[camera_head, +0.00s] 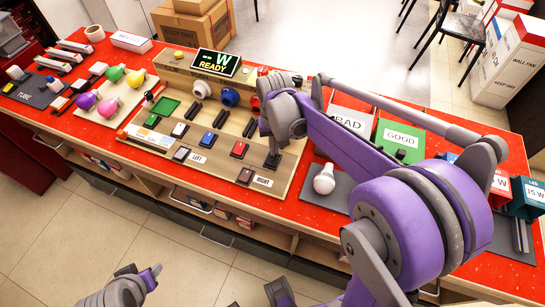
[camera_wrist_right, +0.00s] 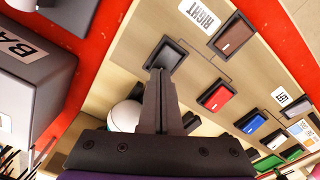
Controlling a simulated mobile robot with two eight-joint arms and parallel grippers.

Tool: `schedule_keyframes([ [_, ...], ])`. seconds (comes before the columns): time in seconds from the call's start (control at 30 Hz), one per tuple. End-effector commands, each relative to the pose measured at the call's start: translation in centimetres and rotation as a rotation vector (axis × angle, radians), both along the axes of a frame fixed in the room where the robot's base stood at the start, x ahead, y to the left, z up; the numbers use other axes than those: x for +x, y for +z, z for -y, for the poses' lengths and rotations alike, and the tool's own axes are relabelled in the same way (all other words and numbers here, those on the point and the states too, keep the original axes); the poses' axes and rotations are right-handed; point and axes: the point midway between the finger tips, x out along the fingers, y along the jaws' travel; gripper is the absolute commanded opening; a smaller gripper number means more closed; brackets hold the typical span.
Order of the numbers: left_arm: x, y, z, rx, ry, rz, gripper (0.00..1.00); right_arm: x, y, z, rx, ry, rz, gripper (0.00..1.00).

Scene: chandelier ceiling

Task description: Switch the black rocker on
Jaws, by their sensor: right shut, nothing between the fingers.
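The black rocker (camera_head: 272,161) sits at the right end of the row of coloured rockers on the beige panel (camera_head: 222,168). In the right wrist view the same black rocker (camera_wrist_right: 166,56) lies just beyond my fingertips. My right gripper (camera_wrist_right: 160,72) is shut with nothing between its fingers. Its tips overlap the near edge of the rocker in that view; I cannot tell whether they touch it. In the head view my right arm reaches over the panel from the right, and its wrist hides the panel's upper right.
A display (camera_head: 216,62) reading READY stands behind. A white bulb (camera_head: 324,179) and the BAD and GOOD (camera_head: 402,138) boxes are to the right.

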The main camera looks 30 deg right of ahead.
Motion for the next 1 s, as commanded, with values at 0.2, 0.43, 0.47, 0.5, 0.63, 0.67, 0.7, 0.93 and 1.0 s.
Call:
schedule_keyframes([
  [0.2,-0.1,-0.3,0.0,0.0,0.0,-0.001,0.5,0.0,-0.4,0.0,0.0,0.0,0.0,0.0],
  [0.43,-0.1,-0.6,0.0,0.0,0.0,-0.002,0.5,0.0,-0.7,0.0,0.0,0.0,0.0,0.0],
  [0.47,-0.1,-0.6,0.0,0.0,0.0,-0.002,0.5,0.0,-0.8,0.0,0.0,0.0,0.0,0.0],
  [0.5,-0.1,-0.6,0.0,0.0,0.0,-0.002,0.5,0.0,-0.8,0.0,0.0,0.0,0.0,0.0],
  [0.63,-0.1,-0.8,0.0,0.0,0.0,-0.003,0.5,0.0,-1.0,0.0,0.0,0.0,0.0,0.0],
  [0.67,-0.1,-0.8,0.0,0.0,0.0,-0.003,0.5,0.0,-1.0,0.0,0.0,0.0,0.0,0.0],
  [0.7,-0.1,-0.7,0.0,0.0,0.0,-0.003,0.5,0.0,-1.0,0.0,0.0,0.0,0.0,0.0],
  [0.93,0.0,0.1,0.0,0.0,0.0,0.0,0.5,0.0,0.1,0.0,0.0,0.0,0.001,0.0],
  [1.0,0.1,0.6,0.0,0.0,0.0,0.002,0.5,0.0,0.7,0.0,0.0,0.0,0.001,0.0],
])
